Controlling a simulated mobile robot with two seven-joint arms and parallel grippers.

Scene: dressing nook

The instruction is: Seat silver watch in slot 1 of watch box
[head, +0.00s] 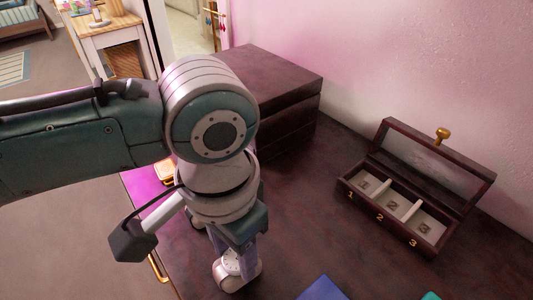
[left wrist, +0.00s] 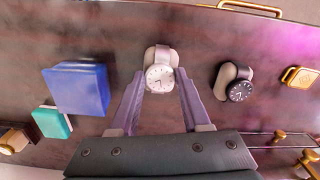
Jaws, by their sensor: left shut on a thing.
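The silver watch (left wrist: 158,78), with a white face and on a beige cushion, sits between the fingers of my left gripper (left wrist: 160,82) in the left wrist view. My left gripper (head: 236,262) is shut on it, low over the dark table in the head view. I cannot tell whether the watch touches the table. The watch box (head: 395,220) stands to the right with its framed lid raised. Its three pale slots, numbered 1 to 3 from left to right, look empty; slot 1 (head: 366,184) is leftmost. My right gripper is out of view.
A black-faced watch (left wrist: 237,88) lies beside the silver one. A blue box (left wrist: 78,88) and a teal box (left wrist: 52,122) lie on the other side. A dark chest (head: 285,75) stands at the back. The table between gripper and watch box looks clear.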

